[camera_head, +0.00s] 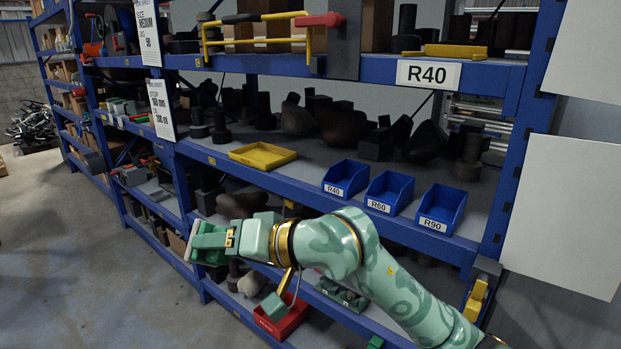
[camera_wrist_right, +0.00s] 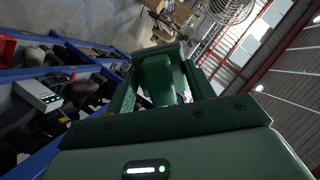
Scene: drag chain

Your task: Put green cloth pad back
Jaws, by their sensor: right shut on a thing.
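My right gripper (camera_head: 208,242) reaches in from the right in front of the shelf rack, held out over the aisle side. It is shut on a green thing, which I take to be the green cloth pad (camera_wrist_right: 158,80), seen between the fingers in the right wrist view. In the head view the pad and the green fingers are hard to tell apart. My left gripper is not in view.
The blue rack holds a yellow tray (camera_head: 262,156) and three blue bins, R40 (camera_head: 346,178), R60 (camera_head: 389,192) and R90 (camera_head: 441,208). A red bin (camera_head: 283,318) sits below my right wrist. Dark tools crowd the shelves. Floor at left (camera_head: 80,250) is clear.

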